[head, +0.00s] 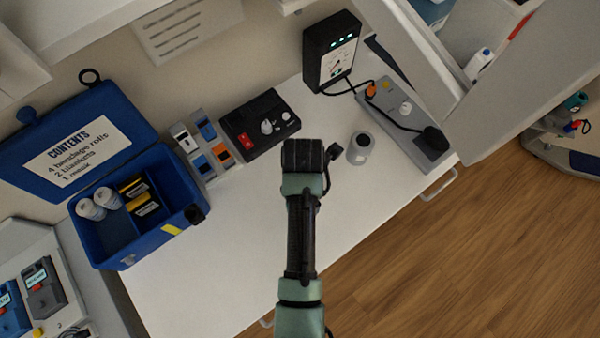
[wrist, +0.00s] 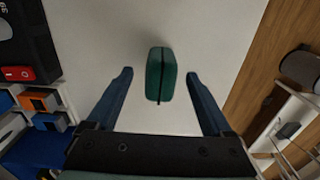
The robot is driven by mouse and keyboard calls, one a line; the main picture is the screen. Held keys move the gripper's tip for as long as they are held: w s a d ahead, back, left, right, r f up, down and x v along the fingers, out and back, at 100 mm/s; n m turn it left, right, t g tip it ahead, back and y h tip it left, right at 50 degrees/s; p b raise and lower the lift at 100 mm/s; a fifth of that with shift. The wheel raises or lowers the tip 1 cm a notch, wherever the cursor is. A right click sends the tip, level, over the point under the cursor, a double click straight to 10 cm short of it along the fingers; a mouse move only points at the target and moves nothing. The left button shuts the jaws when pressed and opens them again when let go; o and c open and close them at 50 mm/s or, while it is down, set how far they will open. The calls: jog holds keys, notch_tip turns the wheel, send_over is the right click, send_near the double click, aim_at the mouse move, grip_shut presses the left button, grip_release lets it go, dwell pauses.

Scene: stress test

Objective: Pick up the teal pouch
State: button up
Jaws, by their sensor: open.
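The teal pouch (wrist: 160,72) stands or lies on the white counter in the wrist view, a dark seam running along its middle. My gripper (wrist: 160,76) is open, with one blue finger on each side of the pouch in the picture and visible gaps on both sides. The fingers touch nothing; how far they are above the counter is hard to tell. In the head view my gripper (head: 303,154) is seen from above over the counter, and its fingers and the pouch are hidden beneath my arm.
Left on the white counter (head: 237,265) are an open blue box (head: 110,246), a small cartridge rack (head: 207,172) and a black device (head: 258,127). Right are a grey cylinder (head: 360,148), a grey strip (head: 425,150) and a black monitor (head: 331,50). Bare counter surrounds the pouch.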

jog(key=shift+s+f, duration=0.15)
jog(key=shift+f, duration=0.3)
jog(key=f, duration=0.3)
jog(key=f+p, duration=0.1)
jog(key=shift+s+a+f, duration=0.15)
jog(key=shift+a+f, duration=0.1)
jog(key=shift+f, duration=0.15)
grip_shut()
